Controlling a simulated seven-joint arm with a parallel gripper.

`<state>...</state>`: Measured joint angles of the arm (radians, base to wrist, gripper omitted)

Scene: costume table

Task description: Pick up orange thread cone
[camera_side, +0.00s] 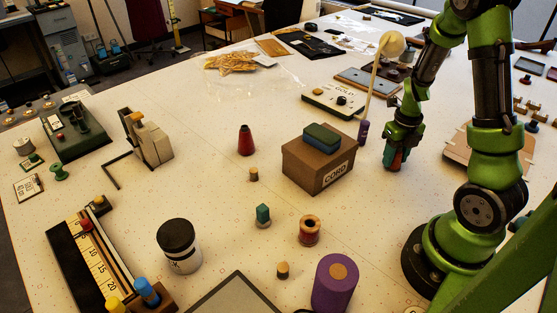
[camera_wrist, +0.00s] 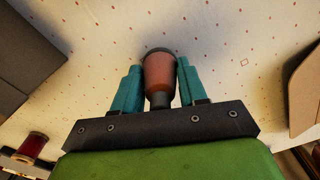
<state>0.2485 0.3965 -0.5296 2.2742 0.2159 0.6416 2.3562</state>
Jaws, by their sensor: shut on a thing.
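The orange thread cone (camera_wrist: 159,72) is between the two teal fingers of my gripper (camera_wrist: 154,84) in the wrist view, its dark narrow end toward the palm. My gripper is shut on it. In the side view my gripper (camera_side: 394,160) points down at the table to the right of the cardboard box, and a bit of the orange cone (camera_side: 398,160) shows at its fingers. I cannot tell whether the cone touches the table.
The cardboard CORD box (camera_side: 318,170) with green and blue blocks on top stands left of my gripper. A purple spool (camera_side: 363,133) with a tall pale stem is close by. A red cone (camera_side: 246,141) stands farther left. A tan tray (camera_side: 462,150) lies to the right.

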